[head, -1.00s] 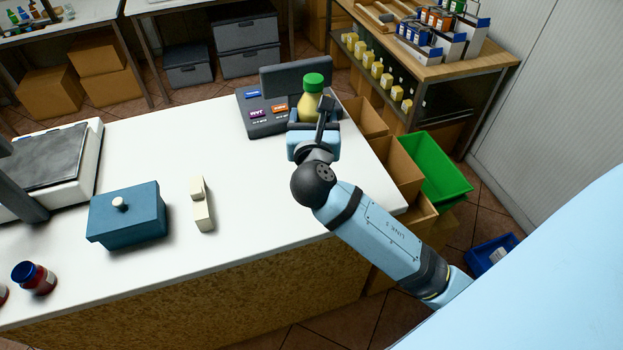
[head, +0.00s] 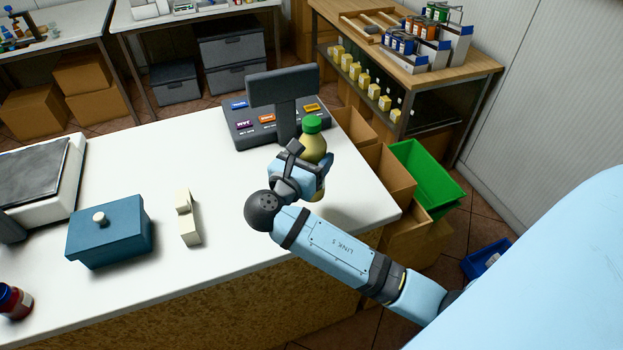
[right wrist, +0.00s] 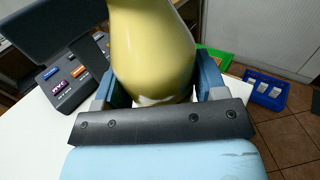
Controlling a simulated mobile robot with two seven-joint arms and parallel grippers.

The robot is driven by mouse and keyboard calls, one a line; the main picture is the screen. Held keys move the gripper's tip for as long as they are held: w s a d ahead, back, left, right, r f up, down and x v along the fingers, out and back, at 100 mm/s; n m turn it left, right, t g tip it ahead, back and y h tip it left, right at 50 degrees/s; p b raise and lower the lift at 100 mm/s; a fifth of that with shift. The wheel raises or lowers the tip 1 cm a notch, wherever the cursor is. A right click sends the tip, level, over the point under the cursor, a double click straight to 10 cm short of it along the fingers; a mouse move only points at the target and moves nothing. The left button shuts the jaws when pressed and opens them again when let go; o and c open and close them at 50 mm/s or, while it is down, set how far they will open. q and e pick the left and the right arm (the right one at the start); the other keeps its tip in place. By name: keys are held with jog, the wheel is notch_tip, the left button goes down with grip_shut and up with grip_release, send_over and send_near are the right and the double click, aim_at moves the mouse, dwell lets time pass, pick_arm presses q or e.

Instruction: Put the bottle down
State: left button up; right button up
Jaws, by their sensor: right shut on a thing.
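The bottle (head: 313,146) is pale yellow with a green cap and stands upright in my right gripper (head: 322,163). The gripper is shut around its body, over the right end of the white counter (head: 228,228). In the right wrist view the bottle (right wrist: 152,45) fills the middle, between the two blue-grey fingers. Its lower part is partly hidden by the gripper, and I cannot tell whether its base touches the counter. My left gripper is not in view.
A register with a screen (head: 281,90) stands behind the bottle. A blue lidded box (head: 108,236), a small cream object (head: 188,217) and a scale (head: 40,180) are on the counter's left. Cardboard boxes (head: 388,177) and a green crate (head: 428,178) are beyond the right edge. The counter's middle is clear.

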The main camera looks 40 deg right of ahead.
notch_tip(320, 180, down, 7)
jog(key=shift+r, duration=0.1)
dwell(0.3)
jog(key=o, duration=1.3)
jog(key=shift+f, duration=0.2)
jog(key=shift+c, duration=0.2)
jog(key=shift+r, duration=0.15)
jog(key=b+v, duration=0.1)
jog(key=v, duration=1.1)
jog(key=shift+s, duration=0.1)
